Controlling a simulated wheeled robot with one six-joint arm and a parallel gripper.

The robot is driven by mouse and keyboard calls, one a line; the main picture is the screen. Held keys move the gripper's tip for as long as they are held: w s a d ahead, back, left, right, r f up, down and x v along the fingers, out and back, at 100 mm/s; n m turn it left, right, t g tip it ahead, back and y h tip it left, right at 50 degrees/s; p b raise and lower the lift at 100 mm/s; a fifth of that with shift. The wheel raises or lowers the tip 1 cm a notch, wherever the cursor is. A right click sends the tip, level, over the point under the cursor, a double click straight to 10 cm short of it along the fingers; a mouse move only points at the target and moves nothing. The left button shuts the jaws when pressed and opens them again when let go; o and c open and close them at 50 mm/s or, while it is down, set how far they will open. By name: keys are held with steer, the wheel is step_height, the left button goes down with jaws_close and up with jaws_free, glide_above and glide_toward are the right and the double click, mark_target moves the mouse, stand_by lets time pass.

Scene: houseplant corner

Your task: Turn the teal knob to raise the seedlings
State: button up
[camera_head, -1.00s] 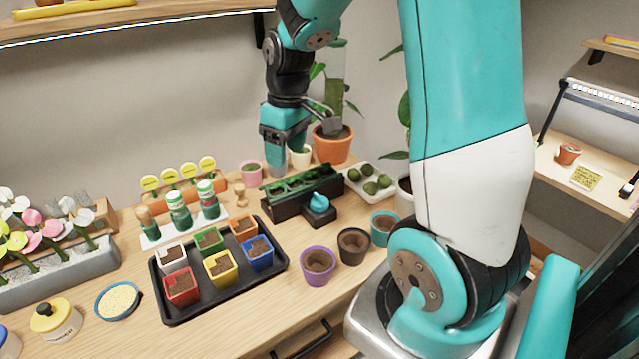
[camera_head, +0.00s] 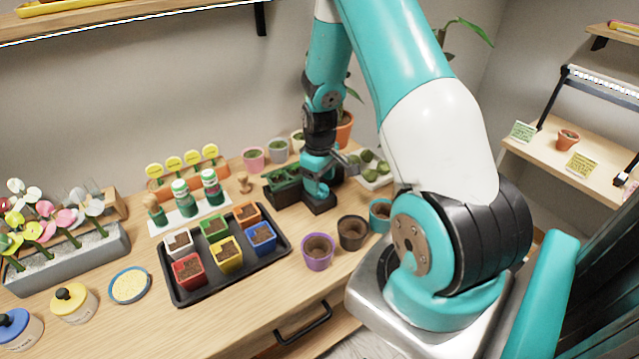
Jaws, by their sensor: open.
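The black seedling box (camera_head: 284,190) stands on the wooden bench, with green seedlings low inside it. Its black knob base (camera_head: 320,205) joins its right front end. My gripper (camera_head: 317,190) points down right over this base, with its jaws open around the place of the teal knob. The knob is largely hidden; its teal merges with the teal of my gripper, so I cannot tell whether they touch. My wrist also covers the right end of the box.
A black tray (camera_head: 205,293) of coloured square pots lies front left. Purple (camera_head: 317,262), black (camera_head: 352,243) and teal round pots (camera_head: 381,222) stand in front of the knob base. A pale tray of green balls (camera_head: 374,180) sits close on the right.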

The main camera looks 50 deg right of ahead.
steer(key=shift+f, duration=1.3)
steer(key=c, duration=0.7)
steer(key=shift+o, duration=0.2)
steer(key=shift+m, duration=0.3)
steer(key=m+b, duration=0.1)
steer(key=m, duration=0.2)
steer(key=shift+m, duration=0.3)
steer(key=shift+m+b, duration=0.4)
steer(key=shift+m, duration=1.9)
